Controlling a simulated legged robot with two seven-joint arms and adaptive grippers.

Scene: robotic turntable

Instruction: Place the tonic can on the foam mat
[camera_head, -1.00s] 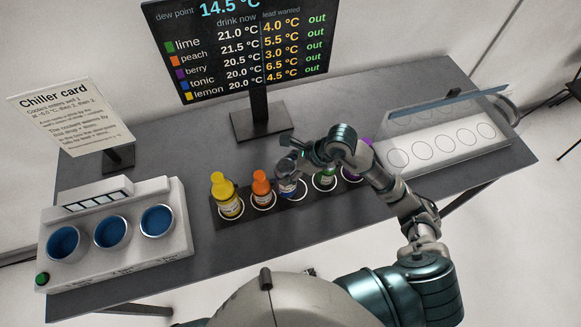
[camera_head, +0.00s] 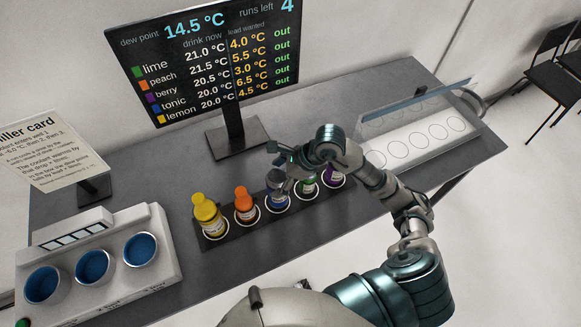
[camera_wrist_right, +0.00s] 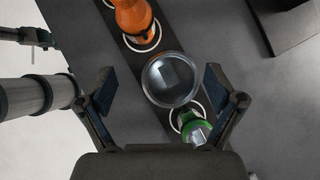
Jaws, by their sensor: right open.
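The tonic can (camera_head: 277,196), with a blue label, stands upright on a white ring in the middle of a dark strip (camera_head: 213,240), which looks like the foam mat. My right gripper (camera_head: 280,174) is over the can and hides part of it. In the right wrist view the can's round silver top (camera_wrist_right: 171,79) lies between the two spread fingers, with gaps on both sides. My right gripper is open. My left gripper is not recognisable in these frames.
Yellow (camera_head: 208,215) and orange (camera_head: 245,205) bottles stand left of the can. Green (camera_head: 310,185) and purple (camera_head: 333,176) ones stand right; the green one is close to a finger. A three-well chiller (camera_head: 160,275), a screen (camera_head: 205,65) and a clear-lidded box (camera_head: 415,140) surround them.

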